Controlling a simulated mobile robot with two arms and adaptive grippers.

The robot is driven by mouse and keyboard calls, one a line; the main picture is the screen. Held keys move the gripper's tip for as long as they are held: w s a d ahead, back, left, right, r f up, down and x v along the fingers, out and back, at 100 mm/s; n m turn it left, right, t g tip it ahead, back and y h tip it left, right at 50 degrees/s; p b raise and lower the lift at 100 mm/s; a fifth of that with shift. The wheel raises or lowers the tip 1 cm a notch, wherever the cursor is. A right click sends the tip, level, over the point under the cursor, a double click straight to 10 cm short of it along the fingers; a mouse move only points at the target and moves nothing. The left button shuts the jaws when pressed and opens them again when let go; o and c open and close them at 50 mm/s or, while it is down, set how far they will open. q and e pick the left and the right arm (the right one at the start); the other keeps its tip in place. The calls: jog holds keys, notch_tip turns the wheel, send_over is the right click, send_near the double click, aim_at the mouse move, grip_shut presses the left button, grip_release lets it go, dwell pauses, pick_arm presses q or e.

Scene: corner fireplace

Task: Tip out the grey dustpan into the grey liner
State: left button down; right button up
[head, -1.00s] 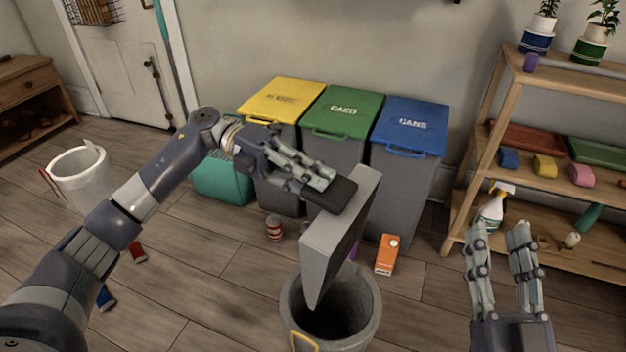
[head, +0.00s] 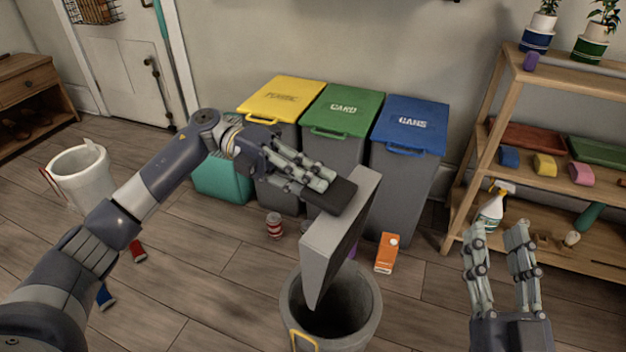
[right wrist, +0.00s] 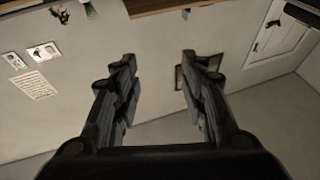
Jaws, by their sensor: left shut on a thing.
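The grey dustpan (head: 335,245) is steeply tilted, its lower corner pointing down over the mouth of the grey liner (head: 372,322). My left gripper (head: 322,184) is shut on the dustpan's dark handle. The liner is a round grey bin with a yellow handle, standing on the floor. Its dark inside shows no clear contents, and the dustpan hides part of the opening. My right gripper (head: 497,232) is open and empty, to the right of the liner; its spread fingers also show in the right wrist view (right wrist: 160,80).
Yellow-, green- and blue-lidded bins (head: 408,125) stand behind. An orange carton (head: 387,253) and a striped can (head: 274,226) are on the floor near the liner. A wooden shelf (head: 560,190) stands right; a white bin (head: 82,180) stands left.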

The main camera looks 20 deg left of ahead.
pick_arm(q)
jog(key=shift+r+p, duration=0.45)
jog(key=shift+r, duration=0.4)
pick_arm(e)
notch_tip(320, 180, down, 5)
jog(key=w+g+h, duration=0.1)
jog(key=g, duration=0.2)
pick_arm(q)
notch_tip(320, 180, down, 2)
jog(key=shift+b, duration=0.6)
pick_arm(e)
jog(key=r+t, duration=0.2)
jog(key=r, duration=0.1)
jog(key=r+t, duration=0.1)
jog(key=shift+s+r+y, duration=0.3)
jog(key=shift+s+r, duration=0.05)
jog(key=shift+s, duration=0.05)
pick_arm(q)
jog(key=shift+r, duration=0.1)
